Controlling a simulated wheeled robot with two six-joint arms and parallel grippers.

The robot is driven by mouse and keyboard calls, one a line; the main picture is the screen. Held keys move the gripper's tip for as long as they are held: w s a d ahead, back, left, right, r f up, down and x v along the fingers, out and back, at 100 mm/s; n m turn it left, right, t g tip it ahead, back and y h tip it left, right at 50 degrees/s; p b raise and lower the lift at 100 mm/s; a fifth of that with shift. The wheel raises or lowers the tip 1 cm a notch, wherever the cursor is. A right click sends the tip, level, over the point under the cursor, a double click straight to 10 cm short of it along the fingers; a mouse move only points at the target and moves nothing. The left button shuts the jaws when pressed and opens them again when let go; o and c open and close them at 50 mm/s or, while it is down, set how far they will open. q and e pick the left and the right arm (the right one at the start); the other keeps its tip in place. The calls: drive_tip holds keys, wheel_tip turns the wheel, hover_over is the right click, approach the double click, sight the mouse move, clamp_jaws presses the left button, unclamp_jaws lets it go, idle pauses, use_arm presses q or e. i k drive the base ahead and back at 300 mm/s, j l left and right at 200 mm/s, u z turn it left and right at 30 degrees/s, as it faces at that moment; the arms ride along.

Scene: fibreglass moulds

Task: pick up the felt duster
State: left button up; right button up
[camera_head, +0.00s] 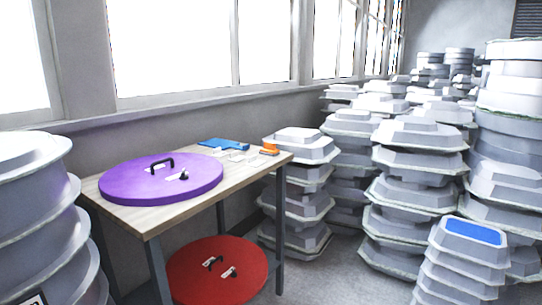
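I cannot pick out the felt duster for certain. A flat blue item (224,144) lies at the back of the wooden table (160,215). Small white pieces (236,156) and a small orange item (269,149) lie to its right, too small to identify. A round purple lid (140,184) with a black handle (161,164) covers much of the table top. A small white and black piece (178,175) sits on the lid. Neither of my grippers is in view.
A red round lid (218,284) is under the table. Grey mould stacks stand at the left (40,225), behind the table's right end (300,180) and at the right (405,190). A low stack has a blue top (472,232). Some floor (345,280) is clear.

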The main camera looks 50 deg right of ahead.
sight(269, 149)
drive_tip(key=z, duration=1.65)
drive_tip(key=u, duration=1.1)
drive_tip(key=i+l+u, duration=0.15)
drive_tip(key=l, duration=0.5)
drive_tip(key=i+l+u, duration=0.15)
drive_tip(key=l, duration=0.5)
drive_tip(key=i+l+u, duration=0.15)
drive_tip(key=l, duration=0.55)
drive_tip(key=l+u, duration=0.2)
drive_tip(key=l, duration=0.45)
